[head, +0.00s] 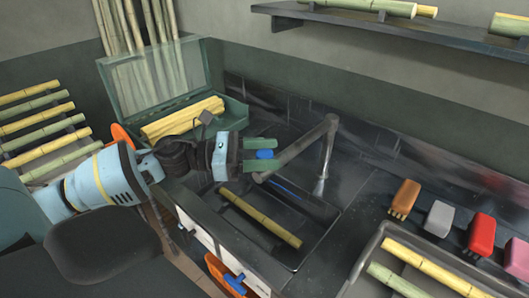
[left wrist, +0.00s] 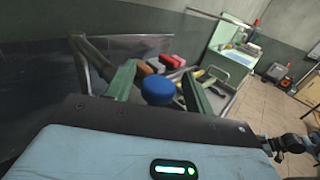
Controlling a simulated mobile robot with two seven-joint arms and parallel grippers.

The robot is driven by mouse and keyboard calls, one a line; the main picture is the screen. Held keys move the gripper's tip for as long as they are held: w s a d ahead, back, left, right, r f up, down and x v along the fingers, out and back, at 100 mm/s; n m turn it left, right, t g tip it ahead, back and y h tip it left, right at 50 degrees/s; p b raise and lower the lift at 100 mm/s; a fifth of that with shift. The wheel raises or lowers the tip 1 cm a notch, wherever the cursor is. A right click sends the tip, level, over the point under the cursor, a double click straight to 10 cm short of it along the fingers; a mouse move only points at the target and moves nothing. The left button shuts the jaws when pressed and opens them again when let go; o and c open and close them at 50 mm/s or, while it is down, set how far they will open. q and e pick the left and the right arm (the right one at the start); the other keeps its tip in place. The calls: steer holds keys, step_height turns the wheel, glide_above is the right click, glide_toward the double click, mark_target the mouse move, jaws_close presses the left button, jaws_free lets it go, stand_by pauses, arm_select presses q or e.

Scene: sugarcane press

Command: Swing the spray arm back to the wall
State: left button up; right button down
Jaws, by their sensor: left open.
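The grey spray arm (head: 300,148) rises from an upright post at the sink's back right and reaches left and toward me over the sink (head: 310,250). My left gripper (head: 262,155) is open beside the spray arm's free end. A blue knob (head: 264,154) sits between its green fingers; the join between knob and arm is hidden. In the left wrist view the knob (left wrist: 157,90) shows between the spread fingers (left wrist: 155,92), with a grey bar (left wrist: 97,55) behind the left finger. I cannot tell whether a finger touches it. My right gripper is not in view.
A yellow cane (head: 260,217) lies across the sink. An open green box of canes (head: 235,115) stands at the back left. Several brushes (head: 438,218) stand on the right counter, behind a tray of canes (head: 372,245). A shelf (head: 400,22) juts from the wall above.

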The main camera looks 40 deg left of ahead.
arm_select(q)
steer(key=shift+c, duration=0.3)
jaws_close()
